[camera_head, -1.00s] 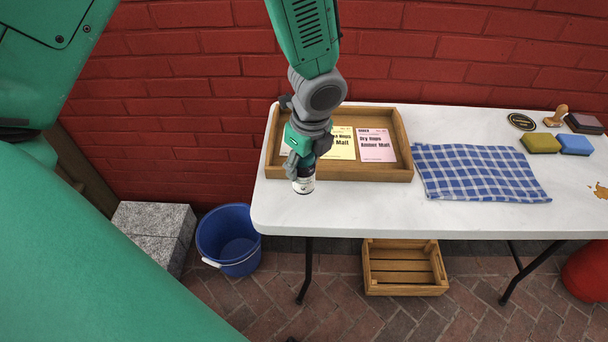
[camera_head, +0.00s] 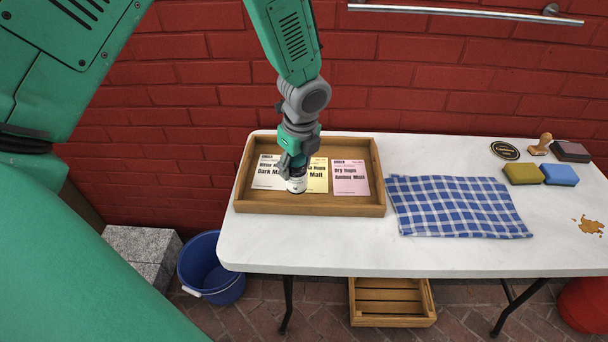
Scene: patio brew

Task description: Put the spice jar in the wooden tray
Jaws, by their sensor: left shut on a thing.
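The spice jar (camera_head: 297,184) is small, with a white label and a dark top. My left gripper (camera_head: 295,165) is shut on it and holds it upright, over the inside of the wooden tray (camera_head: 310,206). I cannot tell whether the jar's base touches the tray floor. The tray is shallow, at the left end of the white table. Several label cards lie in it: a white one (camera_head: 268,176), a yellow one (camera_head: 318,178) and a pink one (camera_head: 350,177). The jar and gripper partly hide the white and yellow cards. My right gripper is out of view.
A blue checked cloth (camera_head: 458,207) lies right of the tray on the white table (camera_head: 330,245). Sponges (camera_head: 522,174), a wooden stamp (camera_head: 539,145) and a brown spill (camera_head: 590,226) are farther right. A blue bucket (camera_head: 211,267) and wooden crate (camera_head: 392,302) stand on the floor.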

